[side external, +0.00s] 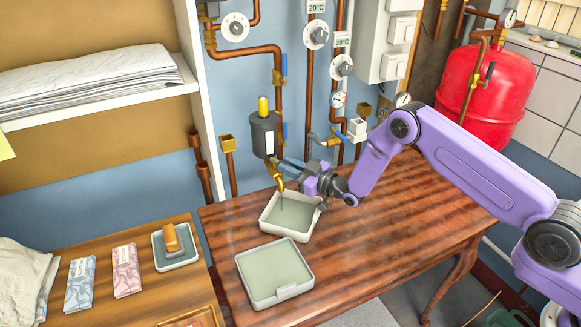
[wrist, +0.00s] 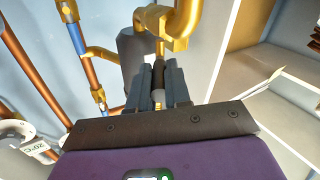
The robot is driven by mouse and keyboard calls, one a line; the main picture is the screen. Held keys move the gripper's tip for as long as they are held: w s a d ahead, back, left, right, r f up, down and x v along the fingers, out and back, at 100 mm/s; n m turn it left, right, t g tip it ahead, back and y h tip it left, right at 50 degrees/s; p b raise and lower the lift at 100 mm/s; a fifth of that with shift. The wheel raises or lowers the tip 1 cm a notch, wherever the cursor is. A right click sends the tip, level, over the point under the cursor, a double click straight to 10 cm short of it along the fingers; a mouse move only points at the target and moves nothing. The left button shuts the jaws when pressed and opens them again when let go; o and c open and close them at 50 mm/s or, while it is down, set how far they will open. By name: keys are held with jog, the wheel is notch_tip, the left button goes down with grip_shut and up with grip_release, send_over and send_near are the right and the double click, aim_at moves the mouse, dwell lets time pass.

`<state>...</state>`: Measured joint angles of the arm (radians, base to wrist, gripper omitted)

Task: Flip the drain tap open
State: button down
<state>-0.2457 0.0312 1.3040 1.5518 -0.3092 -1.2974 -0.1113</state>
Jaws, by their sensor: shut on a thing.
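The brass drain tap (side external: 275,172) hangs below a dark grey canister with a yellow top, its spout over a pale tray (side external: 290,234) on the wooden table. My gripper (side external: 289,164) reaches in from the right at the tap's height, with its fingers against the tap. In the wrist view my gripper (wrist: 160,70) is shut on a thin dark lever (wrist: 159,73), which stands between the two blue-grey fingers. Brass pipework (wrist: 166,24) shows just beyond the fingertips. The lever is mostly hidden by the fingers in the side view.
The grey canister (side external: 264,135) is right above the tap. Copper pipes with blue-handled valves and dials run up the wall behind. A lidded pale box (side external: 273,272) stands nearer on the table. A red tank (side external: 486,88) is at the right. The table's right half is clear.

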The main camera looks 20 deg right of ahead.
jog(key=c, duration=1.1)
grip_release()
jog(key=v, duration=1.7)
jog(key=shift+s+d, duration=0.1)
jog(key=shift+s, duration=0.05)
